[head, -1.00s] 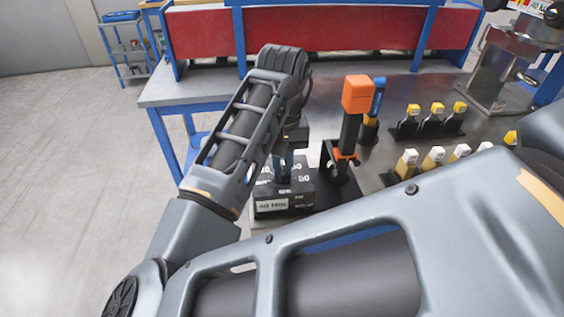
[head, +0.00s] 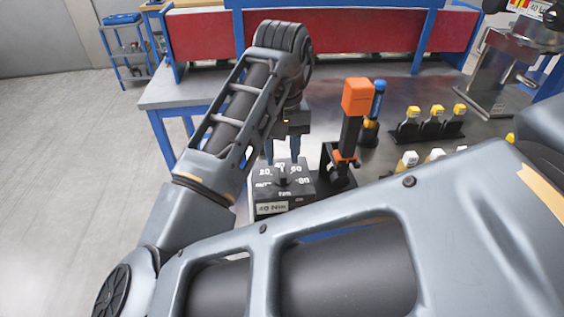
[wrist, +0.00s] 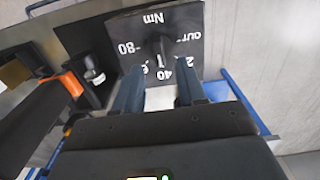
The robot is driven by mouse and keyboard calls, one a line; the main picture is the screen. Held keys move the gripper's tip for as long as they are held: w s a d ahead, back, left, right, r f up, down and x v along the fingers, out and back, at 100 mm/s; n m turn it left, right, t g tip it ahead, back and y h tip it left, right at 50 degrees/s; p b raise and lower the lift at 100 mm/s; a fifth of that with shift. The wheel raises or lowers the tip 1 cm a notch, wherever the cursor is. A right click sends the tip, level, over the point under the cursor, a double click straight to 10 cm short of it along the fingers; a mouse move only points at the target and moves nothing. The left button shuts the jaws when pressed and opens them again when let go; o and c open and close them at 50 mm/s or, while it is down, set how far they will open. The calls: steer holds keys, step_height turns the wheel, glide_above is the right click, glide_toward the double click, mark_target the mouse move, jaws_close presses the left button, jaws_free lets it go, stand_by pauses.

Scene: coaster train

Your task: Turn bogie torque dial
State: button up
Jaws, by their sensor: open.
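The torque dial is a black box (head: 296,193) with white numbers on top and a "40 Nm" plate on its front, at the bench's near edge. Its small black knob (head: 283,180) stands upright in the middle of the scale. The knob also shows in the wrist view (wrist: 161,48), its long side running roughly toward the numbers nearest my gripper; the exact setting is unclear. My gripper (head: 282,158) is open and empty, above and behind the knob in the head view. In the wrist view its two fingers (wrist: 160,88) end short of the knob, spaced wider than it.
An orange-topped lever (head: 357,97) stands on a black base just right of the dial. A blue-topped tool (head: 375,108) and yellow-capped pieces (head: 432,120) in black holders stand further right. A red panel (head: 350,32) backs the bench.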

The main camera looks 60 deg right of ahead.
mark_target(282, 170)
steer(key=shift+r, duration=1.95)
